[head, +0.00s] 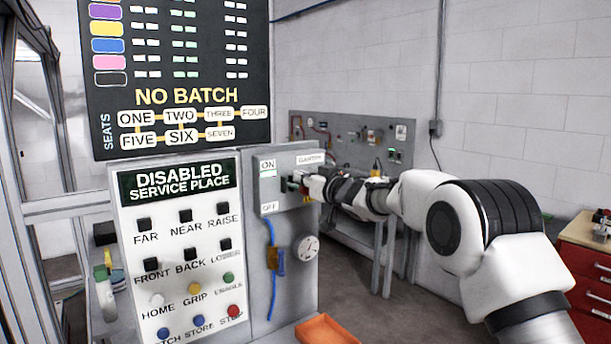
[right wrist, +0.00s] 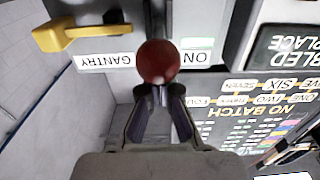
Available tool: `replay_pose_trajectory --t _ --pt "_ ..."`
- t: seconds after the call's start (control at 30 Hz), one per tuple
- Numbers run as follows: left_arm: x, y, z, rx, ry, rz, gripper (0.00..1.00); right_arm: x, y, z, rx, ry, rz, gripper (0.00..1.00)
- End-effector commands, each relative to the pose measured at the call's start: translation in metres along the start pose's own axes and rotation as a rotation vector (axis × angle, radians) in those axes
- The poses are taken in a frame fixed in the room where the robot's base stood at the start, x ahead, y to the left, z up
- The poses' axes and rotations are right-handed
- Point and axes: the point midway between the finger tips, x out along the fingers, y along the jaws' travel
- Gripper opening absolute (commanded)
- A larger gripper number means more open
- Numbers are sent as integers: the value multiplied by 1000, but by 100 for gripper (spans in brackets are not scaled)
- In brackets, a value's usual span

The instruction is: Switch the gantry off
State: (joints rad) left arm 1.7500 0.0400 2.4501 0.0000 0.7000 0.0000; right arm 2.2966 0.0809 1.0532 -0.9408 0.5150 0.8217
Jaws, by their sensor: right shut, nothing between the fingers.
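The grey gantry switch box (head: 268,190) carries an ON label above an OFF label on its left side and a GANTRY label (head: 311,159) at its upper right. A switch handle with a round red knob (right wrist: 158,60) shows in the right wrist view, beside the ON label (right wrist: 197,56). My right gripper (head: 300,184) is at the front of the box and partly hides the handle in the head view. Its fingers (right wrist: 160,98) are shut and empty, close to the knob; I cannot tell whether they touch it. My left gripper is not in view.
A button panel (head: 185,255) reading DISABLED SERVICE PLACE stands left of the box, under a dark board (head: 180,70) reading NO BATCH. A yellow handle (right wrist: 75,35) is near the GANTRY label. An orange tray (head: 328,329) is below; a red cabinet (head: 588,262) stands right.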

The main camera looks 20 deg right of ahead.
Motion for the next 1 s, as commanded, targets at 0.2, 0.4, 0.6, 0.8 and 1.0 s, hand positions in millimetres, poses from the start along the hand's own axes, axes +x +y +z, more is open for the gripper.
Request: replay_pose_trajectory --t 0.2,0.4,0.6,0.8,1.0 --pt "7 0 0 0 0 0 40 0 0 11 0 1 0 0" --pt "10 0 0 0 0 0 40 -12 1 3 1 3 2 0" --pt "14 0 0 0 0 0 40 -24 0 0 0 2 1 0" --pt "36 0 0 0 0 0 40 -56 1 2 2 3 1 0" --pt "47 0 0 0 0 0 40 -87 0 0 1 2 1 0"
